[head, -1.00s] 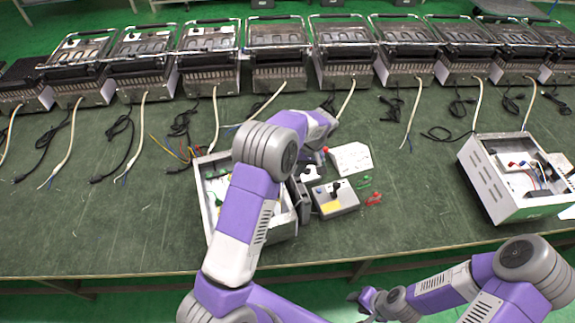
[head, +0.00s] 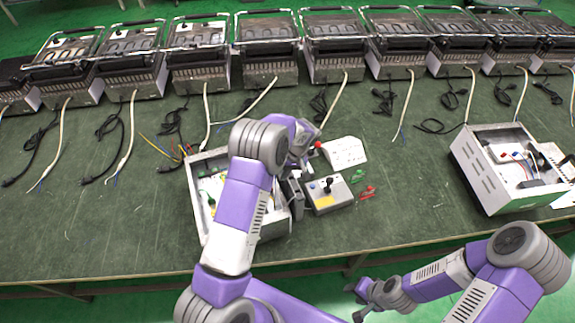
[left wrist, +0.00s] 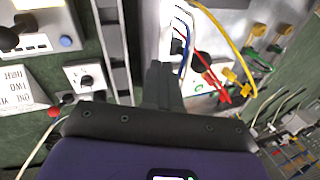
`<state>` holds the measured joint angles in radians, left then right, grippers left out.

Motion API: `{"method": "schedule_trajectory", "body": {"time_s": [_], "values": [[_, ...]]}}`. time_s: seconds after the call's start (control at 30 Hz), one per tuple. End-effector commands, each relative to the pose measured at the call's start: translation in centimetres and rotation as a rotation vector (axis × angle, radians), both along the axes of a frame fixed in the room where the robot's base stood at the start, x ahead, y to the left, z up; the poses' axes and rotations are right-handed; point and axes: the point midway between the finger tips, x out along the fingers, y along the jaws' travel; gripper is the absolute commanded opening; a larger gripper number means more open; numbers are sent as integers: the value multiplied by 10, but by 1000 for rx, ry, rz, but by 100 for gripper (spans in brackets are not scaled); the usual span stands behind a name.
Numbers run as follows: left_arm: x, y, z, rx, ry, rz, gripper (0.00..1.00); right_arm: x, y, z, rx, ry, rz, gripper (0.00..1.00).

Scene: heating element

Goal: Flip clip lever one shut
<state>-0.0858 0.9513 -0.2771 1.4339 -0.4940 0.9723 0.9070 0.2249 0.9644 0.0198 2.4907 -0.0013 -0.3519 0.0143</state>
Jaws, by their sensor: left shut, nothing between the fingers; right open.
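An open metal box (head: 194,207) stands at the table's front, partly hidden by my left arm. In the left wrist view, white, blue, red and yellow wires run to a white part with a red clip lever (left wrist: 222,92) and several yellow clip levers (left wrist: 258,30). I cannot tell which is lever one. My left gripper (left wrist: 163,72) is shut and empty, pointing in among these wires; contact with a lever is unclear. In the head view my left gripper (head: 294,192) is at the box's right side, mostly hidden. My right gripper (head: 358,300) is open, low in front of the table.
A grey control box (head: 328,196) with a black knob and yellow label stands right of the metal box. Behind it lies a white card (head: 345,152); small green and red clips (head: 367,192) lie beside it. Another open box (head: 490,178) stands right. Several grills line the back.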

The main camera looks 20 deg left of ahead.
Motion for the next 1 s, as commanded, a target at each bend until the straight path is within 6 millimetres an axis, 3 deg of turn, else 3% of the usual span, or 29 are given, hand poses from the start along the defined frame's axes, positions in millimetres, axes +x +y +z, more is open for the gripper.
{"method": "schedule_trajectory", "body": {"time_s": [0.07, 0.2, 0.4, 1.0], "values": [[-4, 4, -17, 0, 3, 1, 0, 0, 0, -1, 0, 0, 0, 43], [-16, 23, -17, 0, 0, 2, 0, 0, 0, 2, 0, 0, 0, 43], [-24, 35, -19, -1, -1, 0, 0, 0, 0, 4, 0, 0, 0, 43], [-21, 29, -20, -24, -26, -19, 0, 0, 0, -1, 0, 0, 0, 43]]}}
